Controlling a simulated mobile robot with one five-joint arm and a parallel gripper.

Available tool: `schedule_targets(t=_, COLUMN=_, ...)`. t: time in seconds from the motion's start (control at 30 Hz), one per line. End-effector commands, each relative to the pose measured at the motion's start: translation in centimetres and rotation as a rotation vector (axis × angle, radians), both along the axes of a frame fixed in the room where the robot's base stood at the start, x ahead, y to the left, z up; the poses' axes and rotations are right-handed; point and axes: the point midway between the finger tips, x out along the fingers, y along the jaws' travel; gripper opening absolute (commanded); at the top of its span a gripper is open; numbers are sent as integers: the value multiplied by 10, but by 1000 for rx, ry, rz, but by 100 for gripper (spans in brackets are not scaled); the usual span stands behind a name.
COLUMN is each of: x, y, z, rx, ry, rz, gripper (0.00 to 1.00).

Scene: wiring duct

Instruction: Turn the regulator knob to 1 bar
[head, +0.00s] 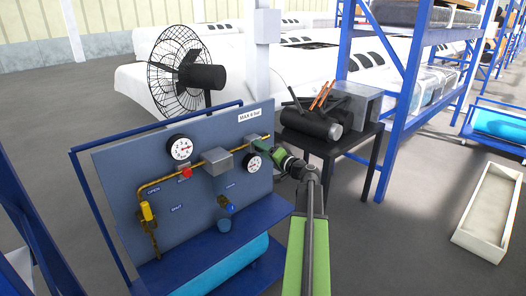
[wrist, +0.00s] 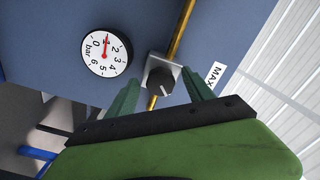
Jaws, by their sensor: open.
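The black regulator knob (wrist: 160,82) sits on a grey square block on the blue panel. A pale mark shows on its lower right side. The round white gauge (wrist: 106,55), marked 0 to 6 bar, is left of it, its red needle at about 1. The same gauge shows in the head view (head: 252,162). My gripper (wrist: 159,77) is open, with one green finger on each side of the knob and visible gaps between. In the head view my gripper (head: 268,148) is at the panel's right side and hides the knob.
A brass pipe (head: 165,178) runs along the panel (head: 115,185) past a second gauge (head: 179,149), a red part and a yellow-handled valve (head: 147,212). A black table (head: 335,145) with a motor and tools stands close right of my arm.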

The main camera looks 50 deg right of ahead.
Motion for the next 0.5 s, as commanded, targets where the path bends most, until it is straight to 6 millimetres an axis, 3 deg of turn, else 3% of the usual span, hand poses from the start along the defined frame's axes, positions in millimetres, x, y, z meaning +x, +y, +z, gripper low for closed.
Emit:
schedule_targets(t=0.17, x=-19, y=2, z=0, rx=0, ry=0, rz=-1, gripper=61)
schedule_targets(t=0.5, x=-114, y=10, z=0, rx=0, ry=0, rz=-4, gripper=61)
